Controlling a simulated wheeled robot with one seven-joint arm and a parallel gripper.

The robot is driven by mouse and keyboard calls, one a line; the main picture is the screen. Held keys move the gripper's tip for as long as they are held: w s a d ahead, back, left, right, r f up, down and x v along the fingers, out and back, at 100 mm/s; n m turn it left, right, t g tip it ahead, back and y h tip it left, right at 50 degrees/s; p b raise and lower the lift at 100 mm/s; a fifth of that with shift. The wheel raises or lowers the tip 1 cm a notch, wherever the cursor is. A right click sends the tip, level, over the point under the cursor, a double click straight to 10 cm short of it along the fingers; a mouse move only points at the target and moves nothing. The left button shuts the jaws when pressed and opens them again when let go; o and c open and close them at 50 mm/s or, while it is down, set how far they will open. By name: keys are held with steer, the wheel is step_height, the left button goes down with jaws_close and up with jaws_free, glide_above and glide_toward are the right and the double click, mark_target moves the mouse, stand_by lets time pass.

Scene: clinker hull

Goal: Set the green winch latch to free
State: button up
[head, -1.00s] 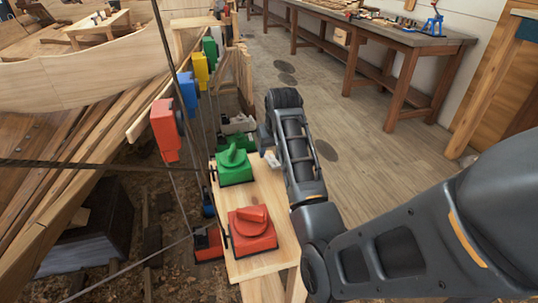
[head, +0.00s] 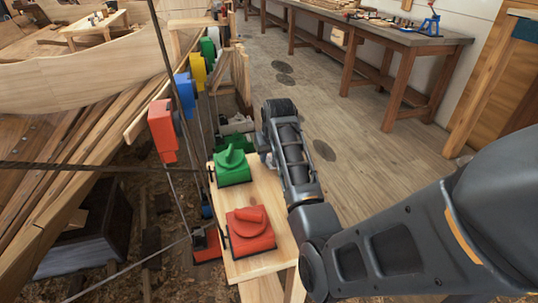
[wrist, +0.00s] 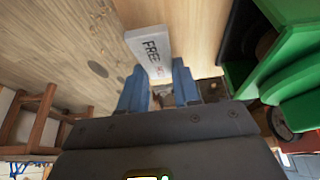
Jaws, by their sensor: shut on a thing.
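The green winch (head: 233,166) sits on a pale wooden board, its green latch (head: 231,155) on top as a raised lever. Its green side also fills the right of the wrist view (wrist: 285,70). My gripper (wrist: 159,88) has two blue fingers, seen in the wrist view, shut on a white block marked FREE (wrist: 149,48). Red letters on the block are partly cut off. The gripper is beside the green winch, on its right in the head view, where my arm mostly hides it.
A red winch (head: 250,230) sits nearer on the same board (head: 262,266). Red (head: 162,128), blue, yellow and green blocks hang on lines to the left, by the wooden hull. A workbench (head: 375,38) stands along the wall. The floor (head: 350,140) right of the board is clear.

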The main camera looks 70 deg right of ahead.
steer(key=c, duration=0.3)
steer(key=shift+c, duration=0.2)
steer(key=shift+s+a+t+h+b, duration=0.2)
steer(key=shift+t+h+b, duration=0.3)
steer(key=shift+t+h, duration=0.3)
steer(key=shift+s+a+t+h+b, duration=0.2)
steer(key=shift+t+h+b, duration=0.35)
steer(key=shift+h, duration=0.35)
steer(key=shift+a+r+t+h+b, duration=0.15)
steer(key=shift+t+h+b, duration=0.3)
steer(key=shift+t, duration=0.1)
steer(key=shift+r, duration=0.1)
steer(key=o, duration=1.1)
steer(key=shift+c, duration=0.2)
steer(key=shift+s, duration=0.1)
